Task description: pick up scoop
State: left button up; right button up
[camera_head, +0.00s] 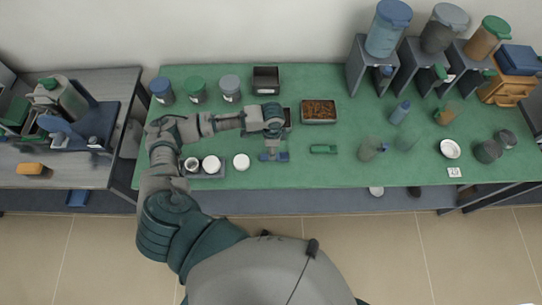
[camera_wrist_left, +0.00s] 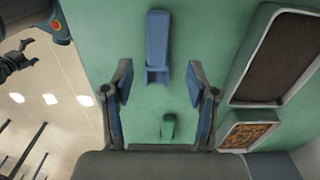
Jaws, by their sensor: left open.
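A blue scoop-like piece (camera_wrist_left: 157,45) lies on the green table top. It also shows in the head view (camera_head: 273,157) at the front of the table, partly under my left gripper. A small green handled piece (camera_head: 323,149) lies to its right, and it also shows in the left wrist view (camera_wrist_left: 168,127). My left gripper (camera_wrist_left: 159,85) is open and empty above the table, its two fingers apart on either side of the blue piece's near end. In the head view my left gripper (camera_head: 273,143) points down there. My right gripper does not show clearly.
A tray of brown grains (camera_head: 318,110) and a dark tray (camera_wrist_left: 280,58) lie behind. White dishes (camera_head: 211,165) stand left, lidded jars (camera_head: 196,90) at the back left. Glass vessels (camera_head: 370,148) and grey stands (camera_head: 405,70) are to the right. A dark jointed part shows at the wrist view's left edge.

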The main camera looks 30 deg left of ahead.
pick_arm(q)
jog(key=shift+d+f, duration=0.25)
jog(key=shift+f, duration=0.05)
jog(key=f, duration=0.3)
jog(key=shift+d+f, duration=0.3)
jog(key=shift+d, duration=0.1)
jog(key=shift+f, duration=0.3)
jog(key=shift+a+f, duration=0.25)
jog(key=shift+a, duration=0.45)
jog(key=c, duration=0.8)
jog(key=shift+c, duration=1.3)
jog(key=shift+d, duration=0.55)
jog(key=shift+r, duration=0.7)
jog(key=shift+a+r, duration=0.25)
jog(key=shift+r, duration=0.85)
jog(key=d, duration=0.8)
jog(key=shift+w+r+b, duration=0.1)
jog(key=shift+r+b, duration=0.2)
jog(key=shift+r, duration=0.05)
jog(key=d, duration=0.7)
jog(key=shift+w+d+r, duration=0.15)
jog(key=shift+d+r, duration=0.1)
jog(key=shift+r, duration=0.15)
jog(key=shift+d, duration=0.35)
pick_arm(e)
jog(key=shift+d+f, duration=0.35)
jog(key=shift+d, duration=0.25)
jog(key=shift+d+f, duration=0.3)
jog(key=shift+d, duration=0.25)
